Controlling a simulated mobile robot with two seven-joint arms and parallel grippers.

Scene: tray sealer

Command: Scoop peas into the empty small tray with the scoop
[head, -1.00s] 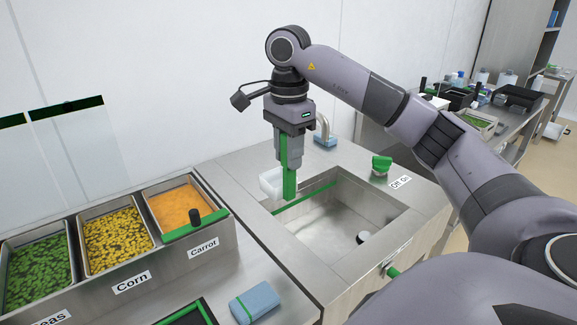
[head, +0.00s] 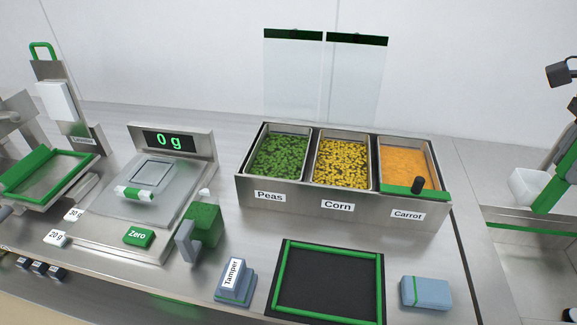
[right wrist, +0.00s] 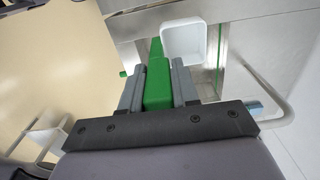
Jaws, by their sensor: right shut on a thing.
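The scoop has a white bowl (head: 527,186) and a green handle (head: 552,192). It hangs at the right edge of the head view, by the sink. My right gripper is shut on the handle (right wrist: 157,85); its fingers (right wrist: 157,88) flank it in the right wrist view, where the white bowl (right wrist: 184,42) looks empty. The peas (head: 280,156) fill the left bin of the row, labelled Peas. A small square tray-like outline (head: 153,172) lies on the scale; I cannot tell whether it is the small tray. My left gripper is out of view.
Corn (head: 342,162) and carrot (head: 404,163) bins adjoin the peas, with a green-edged bar across the carrot bin. The scale display (head: 170,141) reads 0 g. A tamper (head: 235,283), a black mat (head: 328,283) and a blue block (head: 426,292) lie in front.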

